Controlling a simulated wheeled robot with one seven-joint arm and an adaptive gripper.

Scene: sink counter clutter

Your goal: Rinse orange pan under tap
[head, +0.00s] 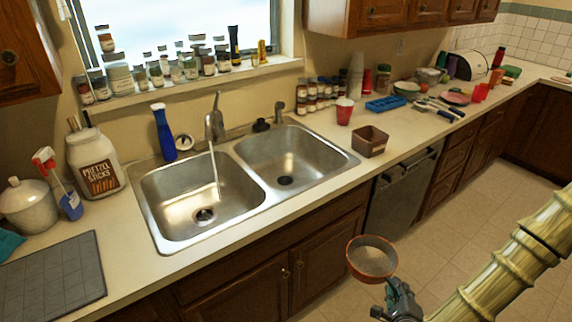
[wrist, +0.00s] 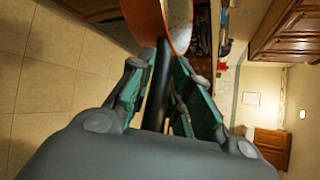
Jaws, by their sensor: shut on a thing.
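The orange pan (head: 372,258) has an orange rim and a pale speckled inside. In the head view it is in the air in front of the counter, at the lower right, apart from the sink. My gripper (head: 392,292) is shut on its handle. In the wrist view the black handle (wrist: 162,75) runs between the green fingers of my gripper (wrist: 160,85), and part of the pan (wrist: 150,20) shows at the top.
The right basin (head: 290,160) is empty. A grey mat (head: 50,275) lies at the front left.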

